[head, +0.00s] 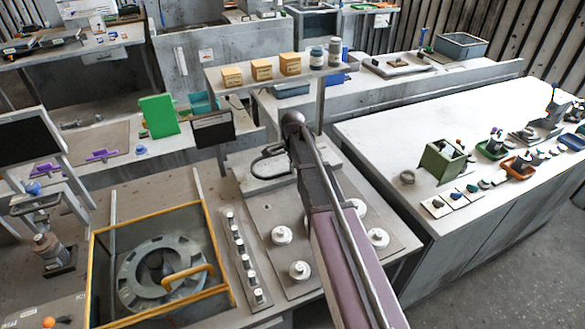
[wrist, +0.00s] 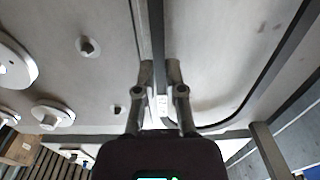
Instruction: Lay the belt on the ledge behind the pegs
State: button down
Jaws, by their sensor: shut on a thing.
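The belt (head: 268,160) is a thin black loop. In the head view it lies over the pale raised ledge (head: 262,184) behind the plate with the pegs. In the wrist view the belt (wrist: 245,112) shows as a dark curve running from near my fingers to the upper right. My gripper (wrist: 157,70) is shut on the belt, its fingers close together; the pinched stretch is mostly hidden. In the head view my arm hides the gripper. Pegs with white round bases (head: 281,235) stand on the grey plate, also seen left in the wrist view (wrist: 52,115).
A yellow-framed blower housing (head: 160,272) and a strip of small knobs (head: 240,255) lie left of the plate. A shelf with yellow boxes (head: 262,70) stands behind the ledge. The right bench holds a green bin (head: 446,162) and small parts.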

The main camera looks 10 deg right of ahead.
jog(key=shift+f+b, duration=0.4)
dwell(0.6)
jog(key=c, duration=0.7)
grip_release()
jog(key=shift+o, duration=0.2)
jog(key=shift+r, duration=0.15)
jog(key=shift+r+p, duration=1.15)
jog(key=shift+p, duration=0.15)
jog(key=shift+r+p, duration=2.5)
